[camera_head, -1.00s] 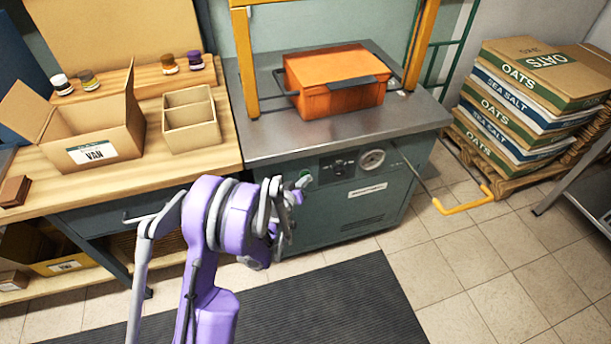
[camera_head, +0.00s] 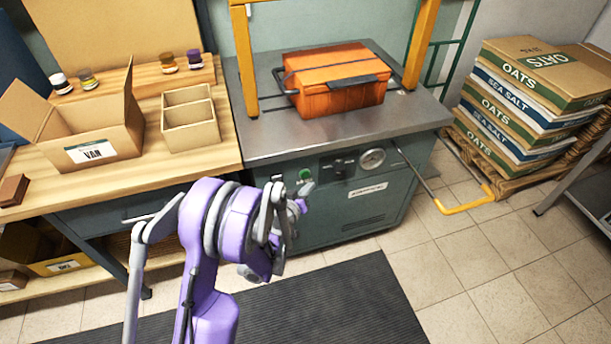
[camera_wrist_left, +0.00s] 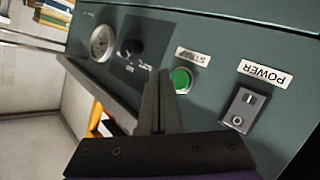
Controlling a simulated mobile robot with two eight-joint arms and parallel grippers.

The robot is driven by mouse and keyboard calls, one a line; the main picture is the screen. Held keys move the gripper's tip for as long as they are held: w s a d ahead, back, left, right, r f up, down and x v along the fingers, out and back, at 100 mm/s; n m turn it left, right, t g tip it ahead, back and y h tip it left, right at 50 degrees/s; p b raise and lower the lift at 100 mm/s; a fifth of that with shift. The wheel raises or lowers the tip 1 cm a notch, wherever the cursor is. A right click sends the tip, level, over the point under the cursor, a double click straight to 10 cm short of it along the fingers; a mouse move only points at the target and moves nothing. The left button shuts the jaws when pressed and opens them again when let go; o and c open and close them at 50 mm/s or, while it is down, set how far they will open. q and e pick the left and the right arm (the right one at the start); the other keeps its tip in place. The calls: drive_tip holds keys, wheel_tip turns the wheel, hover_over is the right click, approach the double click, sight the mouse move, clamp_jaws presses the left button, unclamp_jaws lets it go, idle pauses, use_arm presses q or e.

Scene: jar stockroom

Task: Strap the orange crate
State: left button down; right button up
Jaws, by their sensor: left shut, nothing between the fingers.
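The orange crate (camera_head: 330,98) sits closed on the steel top of the strapping machine (camera_head: 300,135), between the yellow posts. A thin dark strap (camera_head: 325,67) runs across its lid. My left gripper (camera_head: 304,189) is shut and empty in front of the machine's control panel. The round green button (camera_head: 305,174) is just above it in the head view. In the left wrist view, my gripper (camera_wrist_left: 158,75) is beside the green button (camera_wrist_left: 181,80), labelled STRAP, apart from it as far as I can tell. The POWER switch (camera_wrist_left: 240,106) is to its right. My right gripper is out of view.
A gauge (camera_head: 372,159) is on the panel, with a yellow-handled bar (camera_head: 462,201) sticking out beside it. A wooden bench (camera_head: 225,135) with an open carton (camera_head: 100,130) adjoins on the left. Stacked sacks (camera_head: 530,95) stand right. A dark mat (camera_head: 335,305) covers the floor.

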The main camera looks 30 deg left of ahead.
use_arm(q)
drive_tip(key=shift+s+d+b, duration=0.3)
drive_tip(key=shift+s+d, duration=0.75)
drive_tip(key=shift+d, duration=0.2)
